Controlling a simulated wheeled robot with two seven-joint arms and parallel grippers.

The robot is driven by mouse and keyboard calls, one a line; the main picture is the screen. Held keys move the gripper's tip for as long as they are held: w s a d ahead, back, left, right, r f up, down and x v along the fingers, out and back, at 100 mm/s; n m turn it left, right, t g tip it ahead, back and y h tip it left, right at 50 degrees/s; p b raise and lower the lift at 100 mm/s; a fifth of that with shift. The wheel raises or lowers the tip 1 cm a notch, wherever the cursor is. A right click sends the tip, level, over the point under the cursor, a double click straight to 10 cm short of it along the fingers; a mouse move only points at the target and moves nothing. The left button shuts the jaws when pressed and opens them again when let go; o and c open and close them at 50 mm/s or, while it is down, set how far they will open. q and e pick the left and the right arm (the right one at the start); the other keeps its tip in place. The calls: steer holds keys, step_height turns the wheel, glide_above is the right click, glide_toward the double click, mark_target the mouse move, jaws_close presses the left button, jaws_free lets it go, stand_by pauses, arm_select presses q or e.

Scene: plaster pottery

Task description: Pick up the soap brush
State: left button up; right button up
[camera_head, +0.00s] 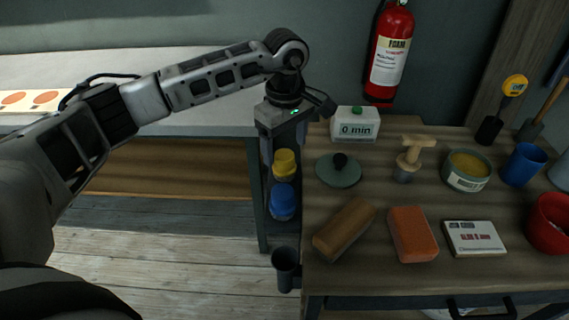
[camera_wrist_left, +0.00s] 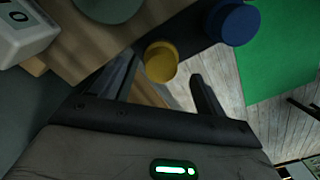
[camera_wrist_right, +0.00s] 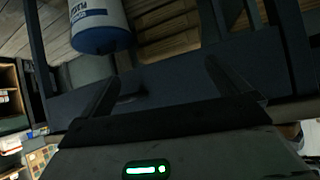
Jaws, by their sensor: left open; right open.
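What looks like the soap brush (camera_head: 412,155) stands on the wooden bench in the head view. It has a pale wooden T-shaped handle above a greyish lower end. It stands between a dark green lid and an open round tin. My left gripper (camera_head: 285,152) is open and empty, pointing down just off the bench's left edge, well left of the brush. In the left wrist view its fingers (camera_wrist_left: 165,68) are apart, with the brush out of view. My right gripper (camera_wrist_right: 160,72) is open and empty in the right wrist view; it does not show in the head view.
A brown block (camera_head: 344,230), orange block (camera_head: 413,235) and white box (camera_head: 474,239) lie in front. Yellow-topped (camera_head: 284,164) and blue (camera_head: 283,202) containers sit below my left gripper.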

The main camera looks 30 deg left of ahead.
mark_target(284, 154)
arm_select(q)
step_height(284, 154, down, 4)
steer(key=shift+s+r+p, duration=0.1)
steer(key=shift+p, duration=0.3)
steer(key=shift+f, duration=0.5)
steer(key=c, duration=1.1)
steer(key=shift+o, duration=0.2)
steer(key=shift+r, duration=0.1)
